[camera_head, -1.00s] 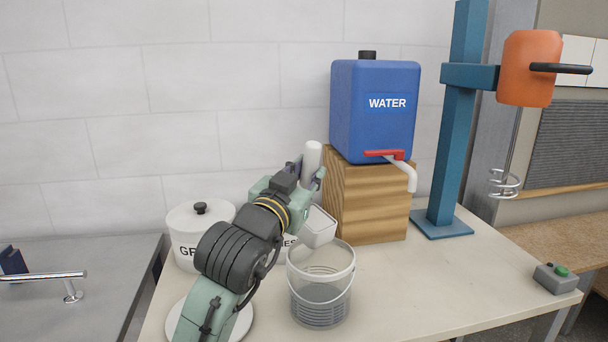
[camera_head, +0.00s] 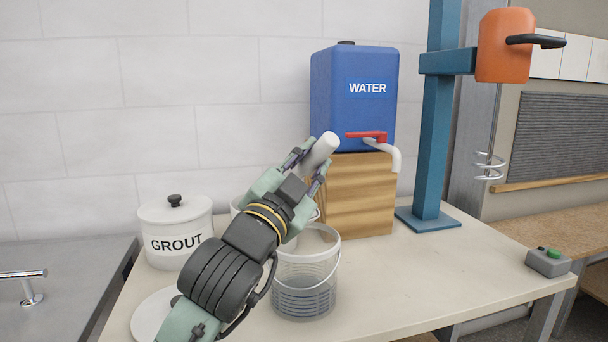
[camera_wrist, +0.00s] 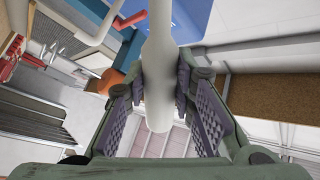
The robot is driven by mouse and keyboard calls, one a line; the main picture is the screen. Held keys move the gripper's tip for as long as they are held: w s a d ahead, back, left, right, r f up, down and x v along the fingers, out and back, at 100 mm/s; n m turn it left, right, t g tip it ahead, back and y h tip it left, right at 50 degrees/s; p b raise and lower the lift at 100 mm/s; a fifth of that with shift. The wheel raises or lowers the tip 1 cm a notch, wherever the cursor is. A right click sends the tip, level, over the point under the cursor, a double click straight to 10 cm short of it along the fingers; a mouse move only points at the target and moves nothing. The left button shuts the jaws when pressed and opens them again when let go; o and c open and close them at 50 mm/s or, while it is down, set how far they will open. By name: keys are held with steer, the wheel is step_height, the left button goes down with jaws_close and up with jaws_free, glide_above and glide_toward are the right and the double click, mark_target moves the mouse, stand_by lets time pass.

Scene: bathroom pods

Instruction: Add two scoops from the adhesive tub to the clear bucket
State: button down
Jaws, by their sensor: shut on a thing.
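The clear bucket (camera_head: 305,285) stands on the table, with wire handle and ridged wall; I cannot make out its contents. A white tub (camera_head: 237,207), likely the adhesive tub, stands behind my arm, its label and most of its body hidden. My gripper (camera_head: 307,165) is shut on the white handle of the scoop (camera_head: 323,146), above and behind the bucket. The handle is tilted, and the scoop's bowl is hidden behind my gripper. In the wrist view the handle (camera_wrist: 158,80) lies between both finger pads.
A lidded grout tub (camera_head: 175,235) stands at left. A white lid (camera_head: 150,318) lies at the front left. The blue water container (camera_head: 355,105) sits on a wooden block (camera_head: 365,200) behind. A blue mixer stand (camera_head: 432,150) and button box (camera_head: 548,262) are at right; the table's right side is clear.

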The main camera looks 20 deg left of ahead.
steer(key=shift+s+d+f+m+t+h+b, duration=0.15)
steer(key=shift+s+d+f+m+h+b, duration=0.15)
steer(key=shift+d+m+h+b, duration=0.5)
steer(key=shift+s+d+f+m+t+h+b, duration=0.1)
steer(key=shift+s+d+f+m+h+b, duration=0.2)
steer(key=shift+m+b, duration=0.85)
steer(key=shift+s+d+f+m+t+h+b, duration=0.2)
steer(key=shift+d+m+h+b, duration=0.4)
steer(key=shift+m+b, duration=0.4)
